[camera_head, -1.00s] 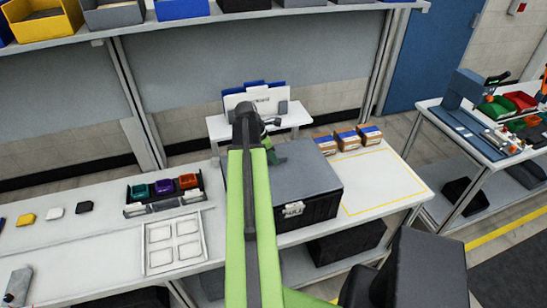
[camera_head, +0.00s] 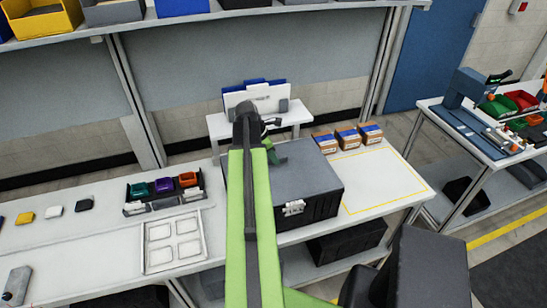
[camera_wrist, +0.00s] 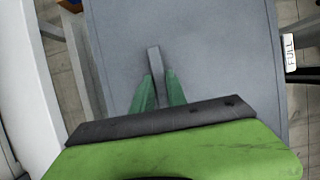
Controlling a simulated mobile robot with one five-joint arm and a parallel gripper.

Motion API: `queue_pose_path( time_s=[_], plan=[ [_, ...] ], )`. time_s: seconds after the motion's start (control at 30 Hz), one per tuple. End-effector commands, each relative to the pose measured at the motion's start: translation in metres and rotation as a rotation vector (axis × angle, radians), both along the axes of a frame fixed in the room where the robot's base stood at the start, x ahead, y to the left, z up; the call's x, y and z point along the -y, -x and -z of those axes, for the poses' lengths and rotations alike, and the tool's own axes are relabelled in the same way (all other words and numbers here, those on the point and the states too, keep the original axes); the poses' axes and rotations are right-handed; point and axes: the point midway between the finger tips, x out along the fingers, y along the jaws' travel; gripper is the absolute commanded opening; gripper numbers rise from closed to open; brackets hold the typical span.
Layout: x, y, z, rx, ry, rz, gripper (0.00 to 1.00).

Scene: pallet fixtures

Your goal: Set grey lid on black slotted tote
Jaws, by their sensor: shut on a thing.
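The grey lid (camera_head: 312,176) lies flat over the top of the black tote (camera_head: 322,208) on the workbench. I cannot tell whether it is fully seated. It fills most of the wrist view (camera_wrist: 215,60), with its raised grey handle (camera_wrist: 153,62) upright near the middle. My gripper (camera_wrist: 158,82) has its green fingers shut on this handle. In the head view my gripper (camera_head: 274,156) is partly hidden by my green arm. A white label (camera_head: 293,207) is on the tote's front and reads FULL in the wrist view (camera_wrist: 290,52). The tote's slots are hard to make out.
Several small cartons (camera_head: 348,137) stand behind right of the tote, near an empty yellow-outlined area (camera_head: 385,182). A white tray with square recesses (camera_head: 174,243) and a rack of coloured bins (camera_head: 164,188) are at left. A small white stand (camera_head: 220,126) is behind.

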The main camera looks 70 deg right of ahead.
Motion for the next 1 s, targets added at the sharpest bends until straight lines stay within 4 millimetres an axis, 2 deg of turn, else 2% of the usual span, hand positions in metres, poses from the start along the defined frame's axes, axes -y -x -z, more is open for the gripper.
queue_pose_path(
  time_s=[0.63,0.67,0.83,1.0],
  plan=[
    [0.0003,0.0007,0.0061,0.000,0.000,0.001,0.00],
    [0.0003,0.0007,0.0061,0.000,0.000,0.001,0.19],
    [0.0003,0.0007,0.0062,0.000,0.000,0.001,0.41],
    [0.0003,0.0007,0.0063,0.000,0.000,0.001,0.43]
  ],
)
